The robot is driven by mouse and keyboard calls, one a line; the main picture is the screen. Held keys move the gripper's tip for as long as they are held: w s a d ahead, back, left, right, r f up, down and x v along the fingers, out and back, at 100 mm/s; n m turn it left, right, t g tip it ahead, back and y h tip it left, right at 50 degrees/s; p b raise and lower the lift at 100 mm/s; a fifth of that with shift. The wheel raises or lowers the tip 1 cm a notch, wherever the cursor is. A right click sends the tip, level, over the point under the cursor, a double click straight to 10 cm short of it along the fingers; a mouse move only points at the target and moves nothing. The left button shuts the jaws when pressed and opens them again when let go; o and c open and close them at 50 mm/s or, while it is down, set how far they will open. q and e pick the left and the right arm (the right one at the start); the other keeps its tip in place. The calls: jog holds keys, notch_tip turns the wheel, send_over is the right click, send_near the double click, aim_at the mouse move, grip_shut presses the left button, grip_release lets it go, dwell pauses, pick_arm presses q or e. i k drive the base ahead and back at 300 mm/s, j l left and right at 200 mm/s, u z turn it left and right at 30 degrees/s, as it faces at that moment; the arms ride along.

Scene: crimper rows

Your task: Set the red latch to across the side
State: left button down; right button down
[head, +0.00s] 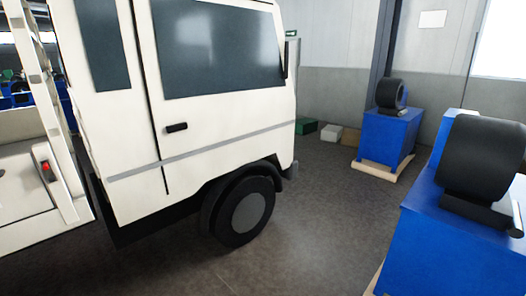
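A small red part (46,166), which may be the red latch, sits in a pale housing at the far left, low on the white side behind the truck cab. It is too small to tell which way it is set. The white truck (225,135) fills the left and middle of the head view, with its cab door, dark handle and front wheel facing me. Neither of my grippers is in view.
Blue stands with black machines are at the right, one near (440,250) and one farther back (385,140) on a wooden pallet. Green, white and tan boxes (330,132) lie by the grey wall. The dark floor (310,230) between truck and stands is clear.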

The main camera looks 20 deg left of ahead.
aim_at(47, 166)
jog(key=i+j+u, duration=0.2)
jog(key=u, duration=0.3)
jog(key=i+j+u, duration=0.1)
jog(key=i+u, duration=0.15)
jog(key=u, duration=0.25)
jog(key=i+u, duration=0.3)
jog(key=u, duration=0.15)
jog(key=i+l+u, duration=0.1)
jog(key=i+u, duration=0.15)
jog(key=u, duration=0.25)
jog(key=i+l+u, duration=0.2)
jog(key=u, duration=0.3)
jog(key=i+l+u, duration=0.2)
jog(key=u, duration=0.3)
jog(key=i+l+u, duration=0.25)
